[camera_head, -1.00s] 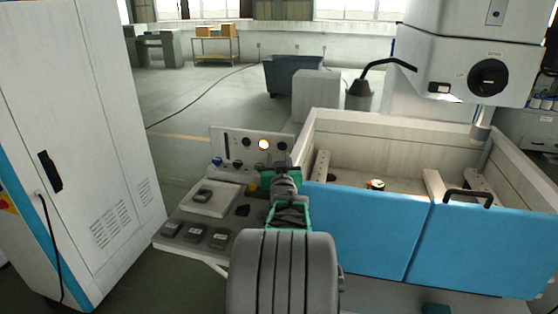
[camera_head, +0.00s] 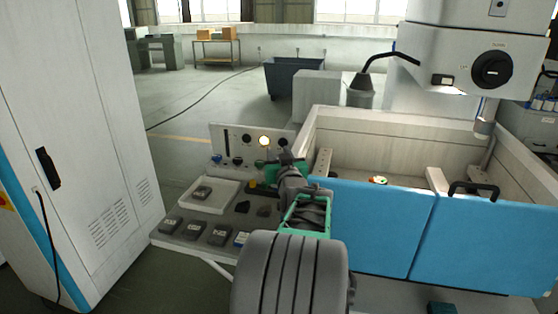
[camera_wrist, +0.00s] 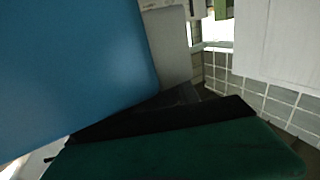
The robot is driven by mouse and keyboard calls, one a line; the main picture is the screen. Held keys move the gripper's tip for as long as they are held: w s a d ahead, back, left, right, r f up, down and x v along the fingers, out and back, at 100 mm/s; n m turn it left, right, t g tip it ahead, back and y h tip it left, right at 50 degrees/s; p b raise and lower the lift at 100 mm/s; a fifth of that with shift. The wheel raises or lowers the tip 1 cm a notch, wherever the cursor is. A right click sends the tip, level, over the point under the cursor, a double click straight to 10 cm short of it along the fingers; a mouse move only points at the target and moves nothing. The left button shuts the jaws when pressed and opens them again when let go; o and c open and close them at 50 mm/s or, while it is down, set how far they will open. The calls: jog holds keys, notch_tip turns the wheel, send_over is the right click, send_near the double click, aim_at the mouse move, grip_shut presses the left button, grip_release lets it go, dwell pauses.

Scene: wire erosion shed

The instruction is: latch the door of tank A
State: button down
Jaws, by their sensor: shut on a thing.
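The tank (camera_head: 400,121) is a pale open-topped box at the right with blue front panels. The left blue panel (camera_head: 370,228) and the right blue panel (camera_head: 485,240) stand upright, edge to edge; a black handle (camera_head: 473,187) is at the top of the right one. My gripper (camera_head: 284,168) is at the tank's left front corner, beside the left panel. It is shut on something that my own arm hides. In the wrist view a blue panel (camera_wrist: 75,70) fills the left, and a dark green and black part lies across the bottom. No latch can be made out.
A control console (camera_head: 245,145) with a lit button and a shelf of dark pads (camera_head: 195,231) stands left of my gripper. A tall white cabinet (camera_head: 85,130) is at the far left. The machine head (camera_head: 475,60) overhangs the tank. Open floor lies behind the console.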

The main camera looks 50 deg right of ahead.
jog(key=c, duration=0.9)
grip_release()
jog(key=shift+s, duration=0.1)
jog(key=b+v, duration=0.2)
jog(key=v, duration=0.5)
jog(key=shift+s+a+b, duration=0.25)
jog(key=shift+a+b, duration=0.05)
jog(key=shift+f, duration=0.1)
